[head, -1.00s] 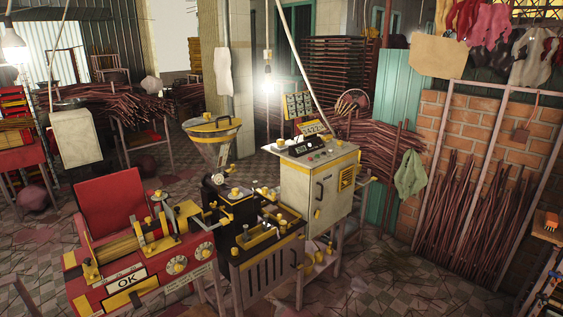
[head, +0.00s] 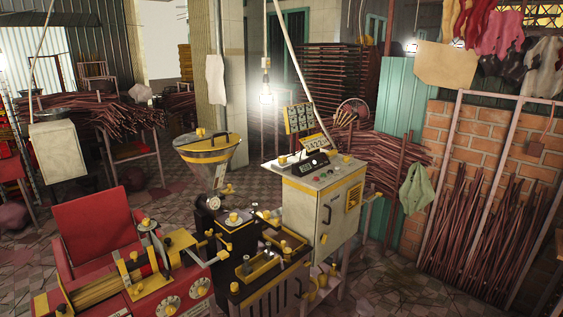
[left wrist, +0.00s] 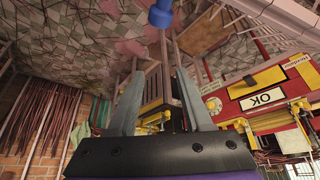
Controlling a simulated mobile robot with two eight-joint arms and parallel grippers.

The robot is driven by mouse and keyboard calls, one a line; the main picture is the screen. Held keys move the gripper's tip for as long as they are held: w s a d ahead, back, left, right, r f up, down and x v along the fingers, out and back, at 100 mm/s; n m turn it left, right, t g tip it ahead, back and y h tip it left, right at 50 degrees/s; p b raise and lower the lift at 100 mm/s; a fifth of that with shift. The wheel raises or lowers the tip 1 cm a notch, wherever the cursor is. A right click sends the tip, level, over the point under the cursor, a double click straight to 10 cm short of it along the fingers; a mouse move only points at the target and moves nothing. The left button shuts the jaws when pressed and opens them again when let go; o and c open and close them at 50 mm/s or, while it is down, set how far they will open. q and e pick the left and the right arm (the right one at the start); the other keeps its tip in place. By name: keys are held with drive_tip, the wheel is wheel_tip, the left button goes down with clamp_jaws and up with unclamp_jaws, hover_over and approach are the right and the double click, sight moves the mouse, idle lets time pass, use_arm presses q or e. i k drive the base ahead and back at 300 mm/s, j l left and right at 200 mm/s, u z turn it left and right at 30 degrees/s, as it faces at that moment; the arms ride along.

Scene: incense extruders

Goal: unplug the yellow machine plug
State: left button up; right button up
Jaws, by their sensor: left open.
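I cannot make out the yellow machine plug for sure in either view. The black and yellow machine (head: 262,262) stands at centre bottom in the head view, with several small yellow knobs and a cone hopper (head: 207,152) behind it. A cream control cabinet (head: 318,205) with yellow trim stands at its right. My left gripper (left wrist: 159,74) is open in the left wrist view, its two grey fingers apart with nothing held between them. Yellow and dark machine parts show behind the fingers. Neither gripper shows in the head view.
A red machine (head: 140,285) stands at the lower left; it also shows in the left wrist view (left wrist: 262,88). Incense stick bundles (head: 480,225) lean on the brick wall. Tiled floor is clear at the right.

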sight(283, 160)
drive_tip(key=i+l+u, duration=0.2)
drive_tip(key=l, duration=0.2)
drive_tip(key=l+u, duration=0.2)
drive_tip(key=l, duration=0.25)
drive_tip(key=i+l+u, duration=0.2)
drive_tip(key=l, duration=0.25)
drive_tip(key=i+l+u, duration=0.25)
drive_tip(key=l+u, duration=0.25)
drive_tip(key=i+l+u, duration=0.25)
drive_tip(key=l, duration=0.15)
drive_tip(key=i+l+u, duration=0.2)
drive_tip(key=l, duration=0.25)
drive_tip(key=l+u, duration=0.2)
drive_tip(key=l, duration=0.25)
drive_tip(key=i+l+u, duration=0.2)
drive_tip(key=l, duration=0.25)
drive_tip(key=k, duration=0.1)
